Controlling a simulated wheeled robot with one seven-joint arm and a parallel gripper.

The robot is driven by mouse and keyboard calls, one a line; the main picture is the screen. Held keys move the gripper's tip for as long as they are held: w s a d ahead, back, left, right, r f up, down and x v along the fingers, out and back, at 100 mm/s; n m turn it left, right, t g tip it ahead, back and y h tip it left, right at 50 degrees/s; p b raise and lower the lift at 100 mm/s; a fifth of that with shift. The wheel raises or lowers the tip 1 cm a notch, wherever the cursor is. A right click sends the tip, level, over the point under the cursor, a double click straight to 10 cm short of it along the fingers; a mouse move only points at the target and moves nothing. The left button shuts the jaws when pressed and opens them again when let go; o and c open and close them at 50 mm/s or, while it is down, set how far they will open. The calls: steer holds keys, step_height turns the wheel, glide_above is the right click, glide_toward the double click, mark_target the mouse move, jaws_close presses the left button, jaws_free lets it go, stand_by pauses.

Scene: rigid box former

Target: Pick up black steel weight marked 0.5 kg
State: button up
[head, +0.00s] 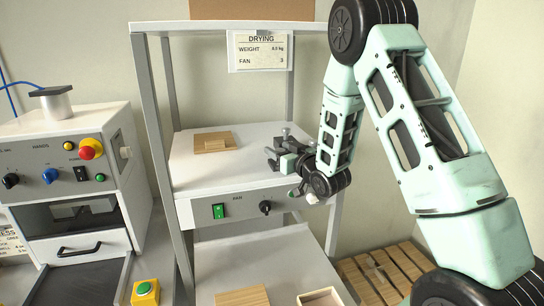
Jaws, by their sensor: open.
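I cannot make out the black steel weight for certain. My gripper (274,157) is over the right side of the white drying shelf (188,170), with its fingers pointing left. A small dark grey form with a short upright stub (285,132) shows right at the gripper. I cannot tell whether it is the weight or part of my gripper. No 0.5 kg marking is readable on it. The sign (261,51) above reads "DRYING, WEIGHT 0.5 kg, FAN 3".
A flat wooden piece (214,141) lies on the shelf left of my gripper. Rack posts (153,110) flank the shelf. A fan panel (238,208) is below it. A press machine (65,160) stands left. A wooden pallet (355,280) lies at lower right.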

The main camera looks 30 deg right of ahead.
steer(key=c, duration=1)
steer(key=shift+r, duration=0.1)
jaws_close()
steer(key=shift+r, duration=0.1)
